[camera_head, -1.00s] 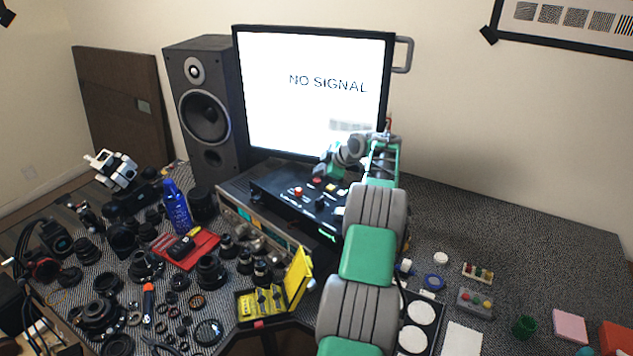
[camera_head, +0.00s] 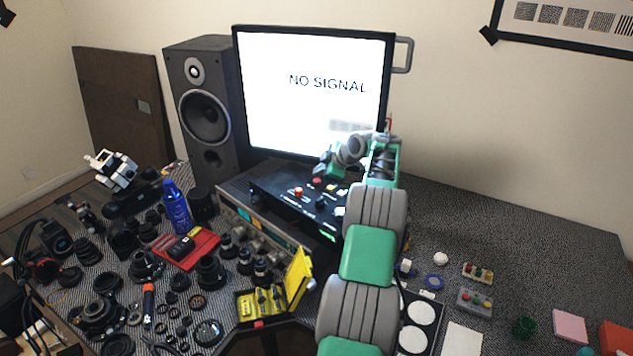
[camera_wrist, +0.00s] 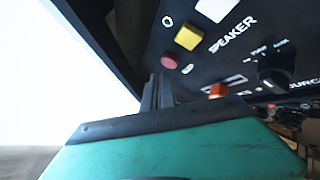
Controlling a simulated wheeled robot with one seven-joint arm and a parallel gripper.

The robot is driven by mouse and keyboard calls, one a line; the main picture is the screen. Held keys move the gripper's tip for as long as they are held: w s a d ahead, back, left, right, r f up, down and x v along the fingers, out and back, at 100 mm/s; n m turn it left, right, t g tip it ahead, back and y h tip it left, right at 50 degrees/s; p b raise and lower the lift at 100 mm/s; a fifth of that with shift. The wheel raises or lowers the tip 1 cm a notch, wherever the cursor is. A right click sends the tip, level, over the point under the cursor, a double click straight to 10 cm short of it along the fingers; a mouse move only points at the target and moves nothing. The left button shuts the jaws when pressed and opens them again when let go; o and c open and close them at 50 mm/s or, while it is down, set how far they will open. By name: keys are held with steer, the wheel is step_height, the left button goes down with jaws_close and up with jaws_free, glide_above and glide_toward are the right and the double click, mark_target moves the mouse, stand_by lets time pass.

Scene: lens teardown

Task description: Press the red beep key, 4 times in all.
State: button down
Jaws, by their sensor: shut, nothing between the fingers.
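The black control box (camera_head: 270,190) stands in front of the monitor with coloured keys on its top. A round red key (camera_head: 317,181) sits beside a yellow key (camera_head: 330,187). In the wrist view the red key (camera_wrist: 170,61) is just beyond my fingertips, next to the yellow key (camera_wrist: 188,37). An orange-red control (camera_wrist: 218,90) sits apart, nearer my gripper body. No beep label is readable. My gripper (camera_wrist: 158,80) is shut and empty, very close to the round red key; I cannot tell whether it touches. In the head view its tip is partly hidden by my arm.
The monitor (camera_head: 310,110) reading "NO SIGNAL" rises right behind the box. A speaker (camera_head: 204,110) stands to its left. A blue bottle (camera_head: 176,208), many lens parts and an open yellow case (camera_head: 298,278) crowd the left and front.

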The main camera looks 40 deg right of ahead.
mark_target(319, 181)
steer(key=shift+f, duration=0.1)
stand_by(0.3)
steer(key=shift+w+f+b, duration=0.1)
steer(key=shift+f+b, duration=0.2)
steer(key=shift+b, duration=0.15)
steer(key=shift+f+b, duration=0.45)
steer(key=shift+f, duration=0.05)
stand_by(0.6)
steer(key=shift+r+p, duration=0.45)
steer(key=shift+r, duration=0.4)
steer(key=shift+r, duration=0.1)
step_height(319, 181, up, 5)
steer(key=p, duration=0.3)
steer(key=shift+p, duration=0.3)
stand_by(1.9)
